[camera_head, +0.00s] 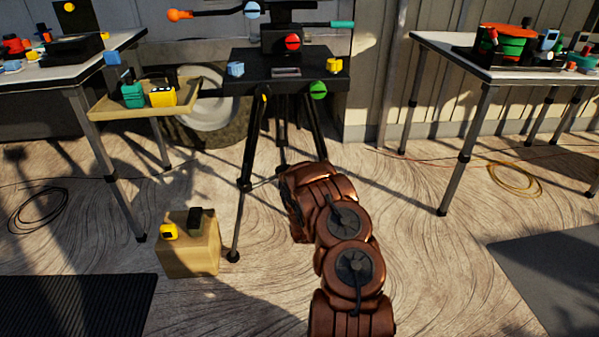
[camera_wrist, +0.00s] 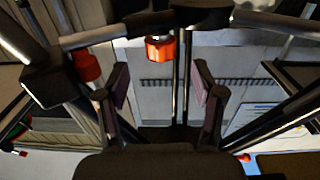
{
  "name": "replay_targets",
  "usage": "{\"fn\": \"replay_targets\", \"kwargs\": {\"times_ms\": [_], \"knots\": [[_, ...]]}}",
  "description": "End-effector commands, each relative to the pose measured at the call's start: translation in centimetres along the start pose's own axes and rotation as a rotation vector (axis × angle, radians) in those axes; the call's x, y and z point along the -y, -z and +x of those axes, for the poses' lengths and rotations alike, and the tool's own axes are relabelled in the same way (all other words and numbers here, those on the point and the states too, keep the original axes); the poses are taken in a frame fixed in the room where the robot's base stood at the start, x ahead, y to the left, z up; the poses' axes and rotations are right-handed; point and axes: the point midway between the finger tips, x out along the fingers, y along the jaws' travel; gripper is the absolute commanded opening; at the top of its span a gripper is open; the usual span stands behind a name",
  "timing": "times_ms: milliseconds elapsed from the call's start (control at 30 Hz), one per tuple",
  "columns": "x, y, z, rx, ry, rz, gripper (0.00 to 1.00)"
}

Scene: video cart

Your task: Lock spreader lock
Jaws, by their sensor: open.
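The black tripod (camera_head: 251,145) stands in the middle of the head view, with its legs spread on the wooden floor. In the wrist view dark bars (camera_wrist: 110,38) meet at a black hub, and a red-orange knob (camera_wrist: 160,49) hangs beneath it; it looks like the spreader lock, though I cannot be sure. My gripper (camera_wrist: 160,88) is open and empty, its two fingers apart. The knob appears between and beyond the fingertips, not between the pads. In the head view my arm hides the gripper and the knob.
Another red knob (camera_wrist: 87,66) sits on the left in the wrist view, by a black clamp (camera_wrist: 48,84). A wooden box (camera_head: 190,257) stands by the left leg. Tables (camera_head: 450,60) flank the tripod.

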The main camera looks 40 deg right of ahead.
Motion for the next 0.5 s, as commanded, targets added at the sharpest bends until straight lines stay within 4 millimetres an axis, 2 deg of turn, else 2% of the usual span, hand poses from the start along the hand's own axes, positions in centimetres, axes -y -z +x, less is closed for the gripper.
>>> {"fn": "replay_targets", "kwargs": {"times_ms": [500], "knots": [[0.1, -0.3, 5.4, 0.002, 0.001, 0.001, 0.68]]}}
